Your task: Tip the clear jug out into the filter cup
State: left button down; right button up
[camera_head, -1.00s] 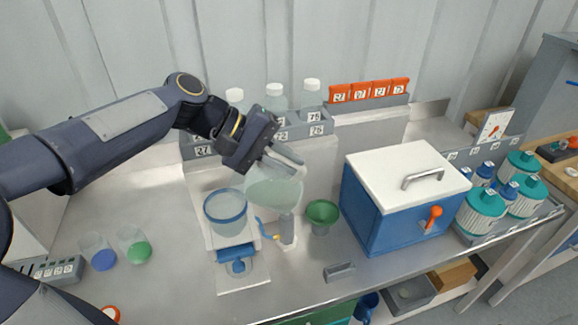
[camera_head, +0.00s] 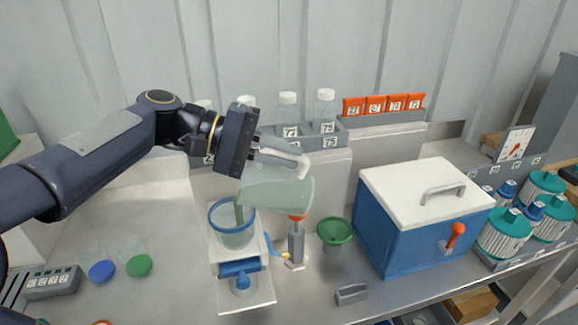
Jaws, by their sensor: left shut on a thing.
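The clear jug (camera_head: 285,193) is tilted far over onto its side, its mouth pointing left above the filter cup. Its pale green contents show through the wall. The filter cup (camera_head: 233,238) is clear with a blue rim and stands on a white stand (camera_head: 246,293) with a blue valve below. A thin green stream (camera_head: 238,208) runs from the jug's mouth down into the cup. My left gripper (camera_head: 284,158) is shut on the jug from above; its exact grip on the jug is partly hidden. My right gripper is not in view.
A grey post with an orange top (camera_head: 297,242) stands just right of the cup, under the jug. Beyond it are a green funnel (camera_head: 335,232) and a blue box with a white lid (camera_head: 415,225). Two small cups, blue (camera_head: 101,270) and green (camera_head: 139,266), stand at left.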

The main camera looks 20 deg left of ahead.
pick_arm(q)
jog(key=shift+s+a+r+t+h+b, duration=0.2)
jog(key=shift+a+r+h+b, duration=0.15)
jog(key=shift+a+h+b, duration=0.4)
jog(key=shift+s+a+r+t+h+b, duration=0.15)
jog(key=shift+a+r+h+b, duration=0.25)
jog(key=shift+b, duration=0.5)
jog(key=shift+s+a+r+t+h+b, duration=0.15)
jog(key=shift+s+a+r+h+b, duration=0.1)
jog(key=shift+a+h+b, duration=0.5)
jog(key=b, duration=0.1)
jog(key=a+h, duration=0.1)
jog(key=b, duration=0.1)
jog(key=shift+s+a+r+t+h+b, duration=0.25)
jog(key=shift+a+r+t+h+b, duration=0.05)
jog(key=shift+a+r+h+b, duration=0.1)
jog(key=shift+s+a+r+t+h+b, duration=0.1)
jog(key=shift+s+a+t+h+b, duration=0.15)
jog(key=shift+a+h+b, duration=0.7)
jog(key=shift+s+a+r+t+h+b, duration=0.15)
jog(key=shift+s+a+h+b, duration=0.15)
jog(key=shift+a+h+b, duration=0.65)
jog(key=shift+y+b, duration=0.3)
jog(key=shift+b, duration=0.1)
